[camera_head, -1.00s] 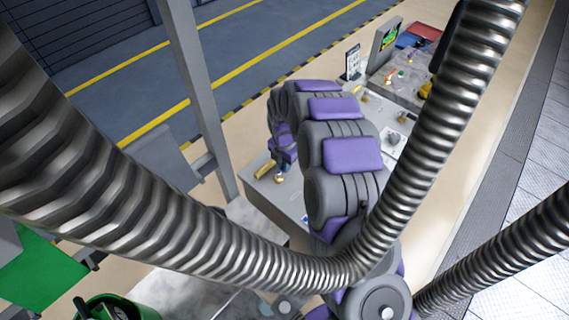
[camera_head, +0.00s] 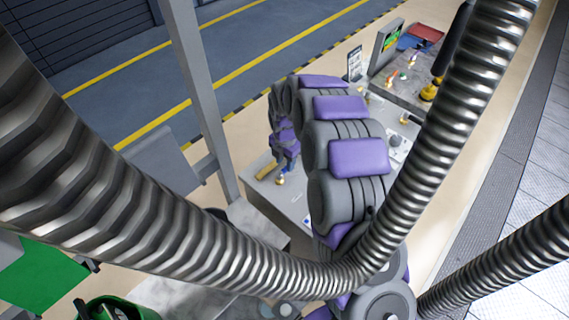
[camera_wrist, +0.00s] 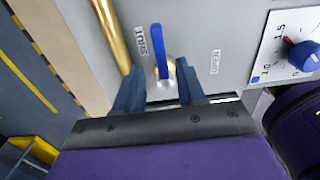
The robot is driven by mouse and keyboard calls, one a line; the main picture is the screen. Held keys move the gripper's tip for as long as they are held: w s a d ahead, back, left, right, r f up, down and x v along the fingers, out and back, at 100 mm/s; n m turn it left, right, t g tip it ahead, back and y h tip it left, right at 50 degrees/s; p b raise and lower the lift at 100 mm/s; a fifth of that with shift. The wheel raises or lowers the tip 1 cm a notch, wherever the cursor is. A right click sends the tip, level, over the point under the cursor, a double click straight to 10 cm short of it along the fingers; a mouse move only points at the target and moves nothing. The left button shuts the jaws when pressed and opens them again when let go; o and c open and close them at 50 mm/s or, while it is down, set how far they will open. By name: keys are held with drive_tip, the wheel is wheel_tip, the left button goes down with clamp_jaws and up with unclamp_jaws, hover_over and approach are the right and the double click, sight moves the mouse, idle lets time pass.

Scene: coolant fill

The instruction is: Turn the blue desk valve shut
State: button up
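The blue valve handle (camera_wrist: 158,52) stands out from a grey desk panel in the wrist view, on a brass stem (camera_wrist: 164,78). My gripper (camera_wrist: 160,72) is open, with one finger on each side of the handle's lower part. Gaps show on both sides, so neither finger appears to touch it. In the head view my gripper (camera_head: 284,160) is low over the desk's left part (camera_head: 300,208), beside brass fittings; the blue handle cannot be made out there.
A brass pipe (camera_wrist: 112,35) runs just left of the handle. A dial plate with a red and blue knob (camera_wrist: 303,55) lies to the right. In the head view, a grey post (camera_head: 200,95) stands left of the desk, and a green bin (camera_head: 115,308) is at bottom left.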

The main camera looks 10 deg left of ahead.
wheel_tip(320, 180, up, 15)
drive_tip(key=shift+a+p, duration=0.2)
drive_tip(key=shift+p, duration=0.15)
idle(0.4)
drive_tip(key=s+d+r+m+b, duration=0.2)
drive_tip(key=s+d+r+m, duration=0.1)
drive_tip(key=s+d+m, duration=0.45)
drive_tip(key=s+d+r+m+b, duration=0.1)
drive_tip(key=s+d+r+m, duration=0.3)
drive_tip(key=s+d+m, duration=0.4)
drive_tip(key=s+d+f+m+b, duration=0.1)
drive_tip(key=s+d+m, duration=0.2)
drive_tip(key=s, duration=0.4)
drive_tip(key=s+d+f+m+g+b, duration=0.1)
drive_tip(key=s+d+f+m, duration=0.1)
drive_tip(key=s+d+m, duration=0.2)
drive_tip(key=s+d+f+m+b, duration=0.1)
drive_tip(key=s+d+m, duration=0.3)
drive_tip(key=s+m, duration=0.3)
drive_tip(key=s, duration=0.5)
drive_tip(key=shift+s+f+g, duration=0.15)
drive_tip(key=shift+s+g, duration=0.05)
drive_tip(key=shift+g, duration=0.2)
